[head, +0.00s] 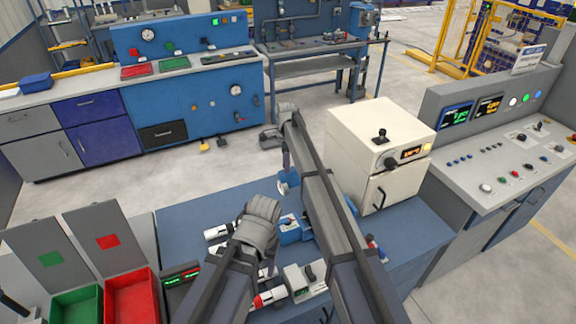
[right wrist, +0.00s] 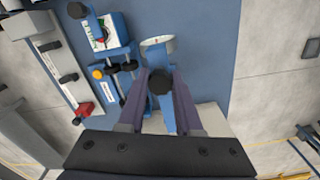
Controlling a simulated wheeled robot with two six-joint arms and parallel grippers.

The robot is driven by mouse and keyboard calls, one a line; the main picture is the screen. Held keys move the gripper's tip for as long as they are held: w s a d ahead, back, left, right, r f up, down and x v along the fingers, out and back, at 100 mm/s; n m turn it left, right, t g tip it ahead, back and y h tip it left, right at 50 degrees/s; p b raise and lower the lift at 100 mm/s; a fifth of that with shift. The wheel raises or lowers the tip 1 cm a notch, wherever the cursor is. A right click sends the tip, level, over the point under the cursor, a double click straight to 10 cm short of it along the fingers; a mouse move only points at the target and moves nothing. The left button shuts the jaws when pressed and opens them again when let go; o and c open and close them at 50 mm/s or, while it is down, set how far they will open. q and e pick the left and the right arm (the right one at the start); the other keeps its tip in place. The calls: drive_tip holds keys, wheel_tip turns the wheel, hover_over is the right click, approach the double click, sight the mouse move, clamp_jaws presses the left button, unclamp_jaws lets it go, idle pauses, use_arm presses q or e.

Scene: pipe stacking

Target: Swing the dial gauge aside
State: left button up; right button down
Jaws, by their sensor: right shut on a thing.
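The dial gauge (right wrist: 157,44) is a pale round face in a blue rim, just beyond my right fingertips in the right wrist view. In the head view it shows small beside my right arm (head: 288,182). My right gripper (right wrist: 161,80) is shut on a black knob (right wrist: 160,82) on the gauge's blue arm (right wrist: 166,112). In the head view its fingers (head: 285,160) are partly hidden by my forearm. My left arm reaches over the bench; its fingers are mostly hidden behind its wrist, so their opening cannot be seen.
A blue fixture with a red dial (right wrist: 105,35) stands left of the gauge in the wrist view. A cream box (head: 360,140) stands at the bench's right. Red (head: 130,297) and green (head: 77,306) bins sit at left. Bare blue bench top (head: 180,220) shows behind my left arm.

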drive_tip(key=shift+w+a, duration=0.1)
drive_tip(key=shift+w, duration=0.2)
drive_tip(key=shift+m, duration=0.3)
drive_tip(key=c, duration=0.6)
unclamp_jaws()
wheel_tip(320, 180, up, 8)
drive_tip(key=p, duration=0.8)
drive_tip(key=shift+f, duration=0.1)
